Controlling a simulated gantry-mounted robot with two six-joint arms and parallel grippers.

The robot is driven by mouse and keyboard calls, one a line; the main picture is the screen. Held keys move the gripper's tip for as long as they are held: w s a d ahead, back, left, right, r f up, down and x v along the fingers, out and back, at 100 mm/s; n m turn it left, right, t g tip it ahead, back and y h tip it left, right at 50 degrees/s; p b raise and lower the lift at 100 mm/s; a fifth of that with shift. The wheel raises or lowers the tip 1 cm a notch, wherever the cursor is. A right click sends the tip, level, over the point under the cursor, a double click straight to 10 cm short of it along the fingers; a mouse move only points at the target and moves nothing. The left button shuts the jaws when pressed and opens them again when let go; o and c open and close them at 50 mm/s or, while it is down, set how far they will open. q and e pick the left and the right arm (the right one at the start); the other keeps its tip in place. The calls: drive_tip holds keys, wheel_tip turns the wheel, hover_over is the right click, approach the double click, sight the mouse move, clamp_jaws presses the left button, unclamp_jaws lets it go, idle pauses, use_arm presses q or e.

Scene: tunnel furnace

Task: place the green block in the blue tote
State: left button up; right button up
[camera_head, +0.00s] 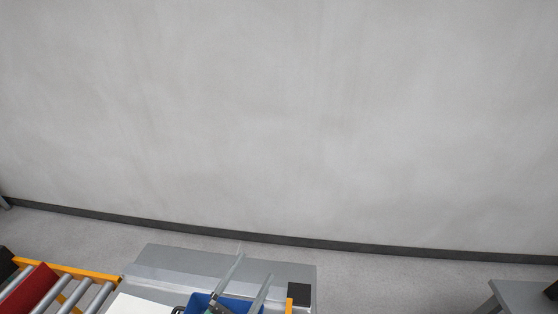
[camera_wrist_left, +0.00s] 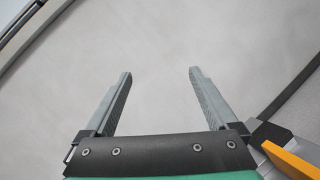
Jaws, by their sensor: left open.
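The blue tote (camera_head: 198,303) shows only in part at the bottom edge of the head view, on a grey surface. My left gripper (camera_head: 255,267) is in front of the tote in that view, and its two fingers point up the picture. In the left wrist view my left gripper (camera_wrist_left: 160,73) is open, with nothing between its fingers. I cannot make out the green block in either view. A green strip lies along the bottom edge of the left wrist view, but I cannot tell what it is. My right gripper is not in view.
A roller conveyor with a yellow rail (camera_head: 75,271) and a red object (camera_head: 28,291) is at the lower left. The grey surface (camera_head: 180,261) also bears a white panel (camera_head: 138,305). A grey table (camera_head: 522,296) stands at the lower right. A bare wall (camera_head: 280,120) fills the background.

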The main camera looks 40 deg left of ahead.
use_arm(q)
drive_tip(key=w+d+r+m+t+h, duration=0.1)
drive_tip(key=d+r+m+h, duration=0.3)
drive_tip(key=r+m, duration=0.5)
drive_tip(key=w+d+r+m+t+h, duration=0.15)
drive_tip(key=d+r+m+h, duration=0.3)
drive_tip(key=r+m, duration=0.45)
drive_tip(key=w+d+r+m+t+h, duration=0.1)
drive_tip(key=d+r+m+t+h, duration=0.1)
drive_tip(key=d+r+m+h, duration=0.65)
drive_tip(key=s+a+r+m+t+y, duration=0.1)
drive_tip(key=a+r+y, duration=0.1)
drive_tip(key=r, duration=0.4)
drive_tip(key=s+a+r+m+y, duration=0.2)
drive_tip(key=r+y, duration=0.2)
drive_tip(key=r, duration=0.2)
drive_tip(key=s+a+r+m+t+y, duration=0.1)
drive_tip(key=s+a+r+m+y, duration=0.1)
drive_tip(key=r+y, duration=0.2)
wheel_tip(320, 180, up, 3)
drive_tip(key=shift+a+f+t, duration=0.2)
drive_tip(key=shift+a+t, duration=0.15)
drive_tip(key=shift+a, duration=0.05)
